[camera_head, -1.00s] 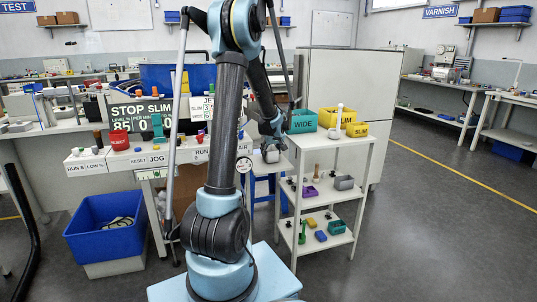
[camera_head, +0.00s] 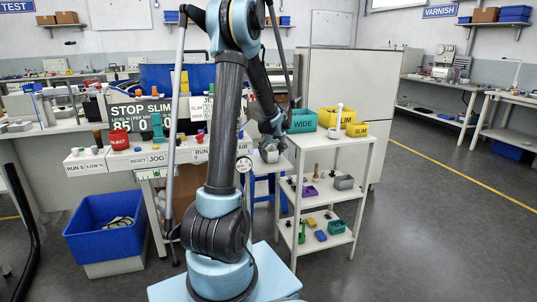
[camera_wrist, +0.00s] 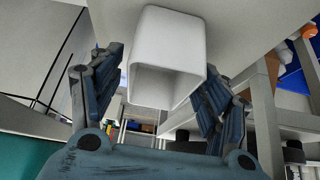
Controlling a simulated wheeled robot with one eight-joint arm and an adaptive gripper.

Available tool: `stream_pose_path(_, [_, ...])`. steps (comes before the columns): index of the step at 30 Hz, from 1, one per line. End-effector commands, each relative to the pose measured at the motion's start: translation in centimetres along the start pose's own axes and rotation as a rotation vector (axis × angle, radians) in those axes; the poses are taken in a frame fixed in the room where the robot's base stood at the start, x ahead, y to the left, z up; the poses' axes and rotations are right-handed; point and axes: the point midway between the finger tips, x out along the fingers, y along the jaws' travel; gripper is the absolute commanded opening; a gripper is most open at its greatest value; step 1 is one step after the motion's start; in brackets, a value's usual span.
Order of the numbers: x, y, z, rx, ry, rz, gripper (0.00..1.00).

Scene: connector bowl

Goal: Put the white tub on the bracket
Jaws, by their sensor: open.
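The white tub (camera_wrist: 165,50) is in the wrist view, between the two fingers of my gripper (camera_wrist: 163,72), with its hollow opening turned toward the camera. The right finger overlaps the tub's edge in the picture, and the left finger is close beside its left wall. I cannot tell whether either finger touches it. My gripper is open. I cannot pick out the bracket with certainty in either view.
A white shelf unit (camera_head: 325,143) stands to the right of my gripper, with a teal WIDE bin (camera_head: 303,124) and yellow SLIM bins (camera_head: 356,130) on top. A blue crate (camera_head: 105,225) stands lower left. The right floor is clear.

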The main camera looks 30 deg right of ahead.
Motion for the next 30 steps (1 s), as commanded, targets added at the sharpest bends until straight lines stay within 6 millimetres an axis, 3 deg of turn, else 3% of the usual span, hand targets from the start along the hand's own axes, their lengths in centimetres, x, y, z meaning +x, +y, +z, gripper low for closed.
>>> stream_pose_path(19, [-8.9,-0.1,0.0,0.001,0.000,0.000,0.70])
stream_pose_path(30, [-11.1,0.0,0.0,0.000,0.000,0.000,0.70])
